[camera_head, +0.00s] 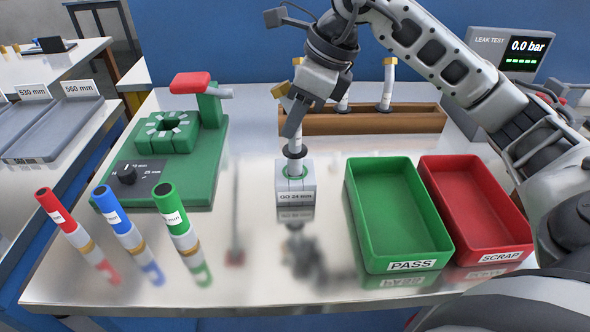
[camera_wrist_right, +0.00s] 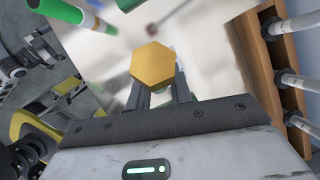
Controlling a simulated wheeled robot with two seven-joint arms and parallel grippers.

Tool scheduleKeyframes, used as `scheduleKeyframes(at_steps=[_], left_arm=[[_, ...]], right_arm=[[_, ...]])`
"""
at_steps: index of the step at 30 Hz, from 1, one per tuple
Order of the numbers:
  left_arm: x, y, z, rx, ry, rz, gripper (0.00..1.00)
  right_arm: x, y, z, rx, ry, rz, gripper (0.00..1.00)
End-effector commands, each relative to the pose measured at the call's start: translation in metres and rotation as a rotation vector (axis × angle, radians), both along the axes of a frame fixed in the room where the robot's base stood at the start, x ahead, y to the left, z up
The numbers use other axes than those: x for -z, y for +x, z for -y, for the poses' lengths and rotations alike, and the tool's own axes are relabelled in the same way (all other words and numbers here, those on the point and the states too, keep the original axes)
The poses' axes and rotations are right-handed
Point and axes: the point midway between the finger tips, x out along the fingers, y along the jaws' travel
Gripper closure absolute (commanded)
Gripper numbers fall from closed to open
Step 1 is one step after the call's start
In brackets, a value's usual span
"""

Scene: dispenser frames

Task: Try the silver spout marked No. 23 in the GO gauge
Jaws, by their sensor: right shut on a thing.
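My right gripper (camera_head: 293,128) is shut on a pale silver spout (camera_head: 295,139), held roughly upright over the GO gauge. The spout has a dark collar near its lower end. Its gold hexagonal end (camera_wrist_right: 153,65) faces the camera in the right wrist view. I cannot read a number on it. The GO gauge (camera_head: 295,192) is a small grey block labelled "GO 24 mm", with green around its top opening. The spout's lower end is at the gauge's top; I cannot tell how far it is inside. My left gripper is not in view.
A wooden rack (camera_head: 350,122) with other pale spouts stands behind. A green PASS tray (camera_head: 407,264) and red SCRAP tray (camera_head: 500,255) are at right. A green fixture (camera_head: 205,135) and red, blue and green tubes (camera_head: 122,222) are at left. The table's front middle is clear.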

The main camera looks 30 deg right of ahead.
Motion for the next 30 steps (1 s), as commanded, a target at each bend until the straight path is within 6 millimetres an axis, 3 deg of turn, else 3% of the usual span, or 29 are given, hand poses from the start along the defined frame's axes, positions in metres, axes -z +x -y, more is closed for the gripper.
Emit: scheduleKeyframes(at_steps=[16, 30], left_arm=[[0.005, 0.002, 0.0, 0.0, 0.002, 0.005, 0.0], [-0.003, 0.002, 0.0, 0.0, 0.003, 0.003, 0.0]], right_arm=[[0.003, 0.0, 0.0, -0.001, 0.0, -0.003, 1.0], [-0.008, 0.0, 0.0, 0.0, 0.0, -0.001, 1.0]])
